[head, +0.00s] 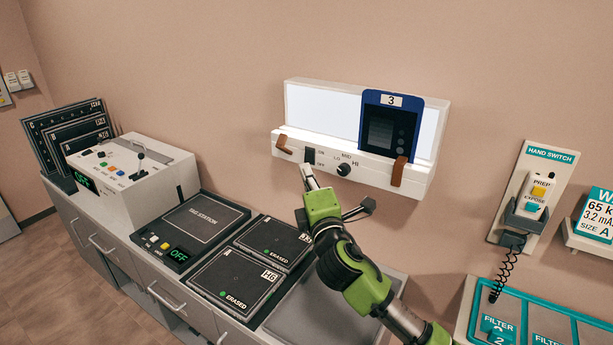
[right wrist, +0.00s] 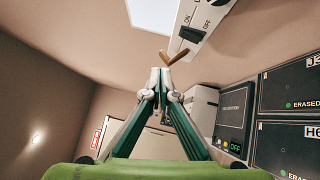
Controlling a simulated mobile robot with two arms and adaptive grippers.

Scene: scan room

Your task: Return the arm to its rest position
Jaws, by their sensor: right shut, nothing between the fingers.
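My right arm, green and black, reaches up from the lower right in the head view. Its gripper (head: 308,176) is shut and empty, with the tips just below the rocker switch (head: 310,156) of the wall lightbox (head: 315,105). I cannot tell whether the tips touch it. In the right wrist view the shut fingertips (right wrist: 160,73) point up towards the brown clip (right wrist: 176,56), with the switch (right wrist: 192,34) beyond to the right. The lightbox panel looks bright white. A blue film marked 3 (head: 374,103) hangs on its right side. My left gripper is not in view.
Below lies a counter with a tag station (head: 205,218), black cassettes (head: 238,282) marked erased, and a white reader box (head: 130,175). At right are a hand switch (head: 533,198) with a coiled cord and a teal filter tray (head: 560,318). The wall is close behind the lightbox.

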